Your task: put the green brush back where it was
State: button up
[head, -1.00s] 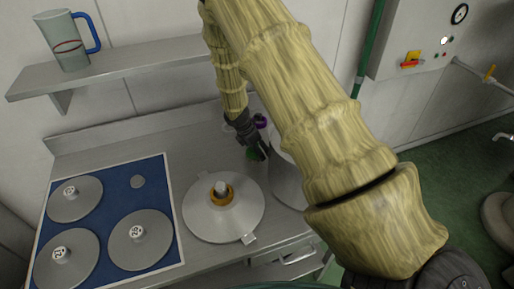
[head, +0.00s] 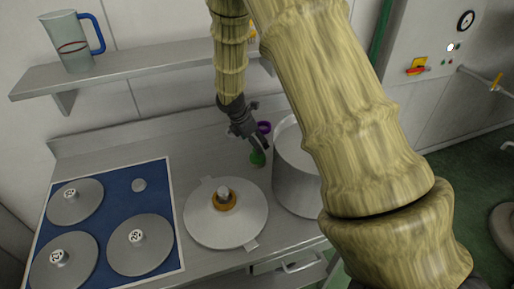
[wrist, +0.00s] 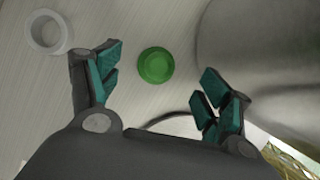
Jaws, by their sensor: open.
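The green brush (head: 257,158) stands on the steel counter between the round lid and the large pot. In the wrist view it shows as a round green top (wrist: 155,65), between and beyond my fingertips. My gripper (head: 259,143) is open just above and beside it. In the wrist view the two fingers (wrist: 158,85) are spread wide with nothing between the pads. The lower part of the brush is hidden, and I cannot tell whether a finger touches it in the head view.
A large steel pot (head: 297,185) stands close on the right. A round lid (head: 210,225) lies in front. A purple ring-shaped thing (head: 264,127) is behind my gripper. A pale ring (wrist: 47,31) lies at upper left in the wrist view. A shelf (head: 150,67) holds a jug (head: 70,45).

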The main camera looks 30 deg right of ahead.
jog(key=shift+b+v, duration=0.3)
jog(key=shift+v, duration=1.35)
